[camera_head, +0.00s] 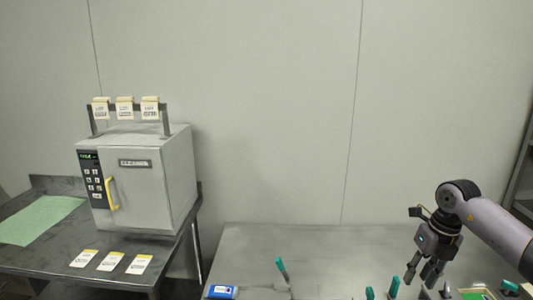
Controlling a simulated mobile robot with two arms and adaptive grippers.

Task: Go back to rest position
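My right gripper (419,280) hangs over the right part of the grey bench, fingers pointing down. Its two fingers are apart and nothing shows between them. My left gripper is not in view. The grey autoclave (178,180) stands on the dark table at the left. Its front door (138,195) with the yellow handle (111,194) looks shut.
Three cards, such as the middle one (110,261), lie before the autoclave; three more hang on its rack. A green mat (38,220) lies left. The grey bench (330,250) holds a blue box (222,292) and teal-topped items (281,266), (394,287), some below my gripper.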

